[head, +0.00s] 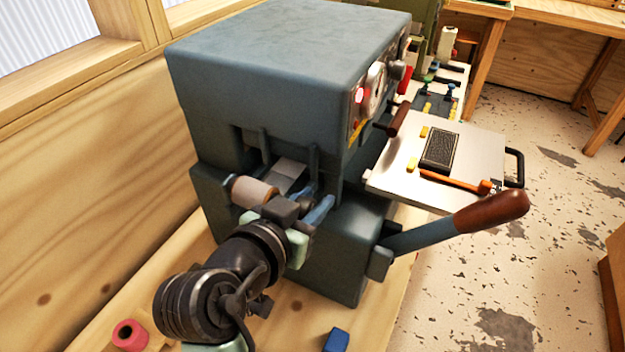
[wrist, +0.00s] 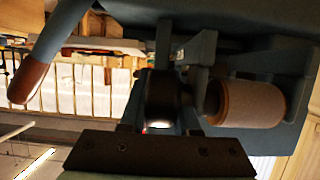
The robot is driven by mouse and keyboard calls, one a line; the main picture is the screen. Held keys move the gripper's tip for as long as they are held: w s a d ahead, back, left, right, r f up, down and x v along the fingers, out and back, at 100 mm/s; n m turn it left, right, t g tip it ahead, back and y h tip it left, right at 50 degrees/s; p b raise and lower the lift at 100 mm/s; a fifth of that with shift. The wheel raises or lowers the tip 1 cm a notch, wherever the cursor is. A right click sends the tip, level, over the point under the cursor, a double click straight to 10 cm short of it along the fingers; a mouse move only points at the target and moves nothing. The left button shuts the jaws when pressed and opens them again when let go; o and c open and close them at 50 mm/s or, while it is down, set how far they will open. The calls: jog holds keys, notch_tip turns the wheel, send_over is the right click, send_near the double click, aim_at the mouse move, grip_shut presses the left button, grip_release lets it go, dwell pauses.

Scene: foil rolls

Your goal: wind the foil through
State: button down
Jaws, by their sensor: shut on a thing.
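The blue-grey press (head: 270,60) stands on the wooden bench. A tan foil roll (head: 252,191) with a pale end sits on its near side; it also shows in the wrist view (wrist: 250,103). A pale foil strip (head: 287,172) shows in the opening beside the roll. My gripper (head: 303,207) is at the press's side, just right of the roll. It is shut on a dark round knob (wrist: 162,95), seen between the fingers in the wrist view. The knob's far side and the fingers' contact are partly hidden.
A lever with a brown handle (head: 490,211) sticks out to the right of the press. A flat plate (head: 480,145) with a black pad projects from its front. A red roll (head: 129,335) and a blue block (head: 337,340) are on the bench near me. A wooden wall is left.

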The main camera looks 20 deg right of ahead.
dwell(0.3)
jog(key=c, duration=0.6)
grip_release()
jog(key=shift+c, duration=0.2)
jog(key=b+v, duration=0.1)
jog(key=v, duration=1.2)
